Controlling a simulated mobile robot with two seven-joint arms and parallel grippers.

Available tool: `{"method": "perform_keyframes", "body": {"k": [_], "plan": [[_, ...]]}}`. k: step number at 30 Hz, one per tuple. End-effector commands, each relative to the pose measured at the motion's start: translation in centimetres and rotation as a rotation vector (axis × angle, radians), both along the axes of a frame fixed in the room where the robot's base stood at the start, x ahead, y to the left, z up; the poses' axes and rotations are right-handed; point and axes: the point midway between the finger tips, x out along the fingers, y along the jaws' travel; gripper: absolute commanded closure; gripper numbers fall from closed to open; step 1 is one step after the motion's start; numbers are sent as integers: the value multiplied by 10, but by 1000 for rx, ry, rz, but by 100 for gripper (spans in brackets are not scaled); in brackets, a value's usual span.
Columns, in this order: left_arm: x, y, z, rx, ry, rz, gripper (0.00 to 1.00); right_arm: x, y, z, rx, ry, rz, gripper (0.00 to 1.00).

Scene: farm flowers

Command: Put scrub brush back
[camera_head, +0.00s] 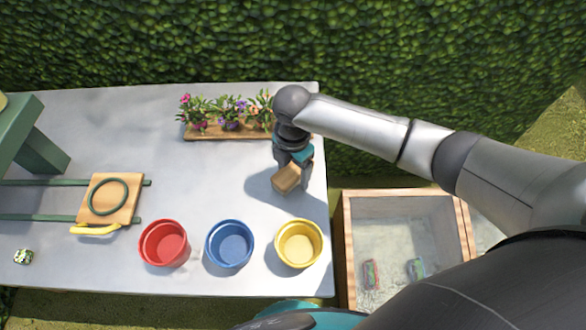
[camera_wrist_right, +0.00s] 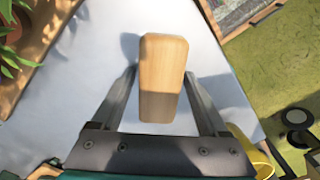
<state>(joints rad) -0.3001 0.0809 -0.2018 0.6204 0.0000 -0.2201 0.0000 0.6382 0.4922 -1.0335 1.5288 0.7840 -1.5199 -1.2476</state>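A light wooden block, which I take to be the scrub brush (camera_head: 287,178), is at my right gripper (camera_head: 294,162) near the right end of the table. In the right wrist view the brush (camera_wrist_right: 163,75) lies between the two fingers of the right gripper (camera_wrist_right: 160,75). The fingers look closed on its sides. The brush looks tilted and held above the table top. No bristles show, so its underside is hidden. My left gripper is not in view.
The grey table (camera_head: 110,120) carries flowers in a wooden tray (camera_head: 205,134), a red pot (camera_head: 164,243), a blue pot (camera_head: 229,244), a yellow pot (camera_head: 299,243) and a wooden board with a green ring (camera_head: 127,207). A wooden-framed box (camera_head: 347,240) stands right of the table. A hedge (camera_head: 200,40) rises behind.

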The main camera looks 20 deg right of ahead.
Motion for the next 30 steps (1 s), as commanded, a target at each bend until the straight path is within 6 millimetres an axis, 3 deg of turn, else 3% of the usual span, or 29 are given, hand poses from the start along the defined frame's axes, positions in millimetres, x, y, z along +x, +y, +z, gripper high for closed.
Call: {"method": "perform_keyframes", "body": {"k": [9,13,24,30], "plan": [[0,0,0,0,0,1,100,0,0,1,0,0,0,13],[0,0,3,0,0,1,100,0,0,10,0,-1,0,13],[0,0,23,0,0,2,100,1,0,87,1,-3,0,13],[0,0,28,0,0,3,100,1,0,115,1,0,-1,13]]}}
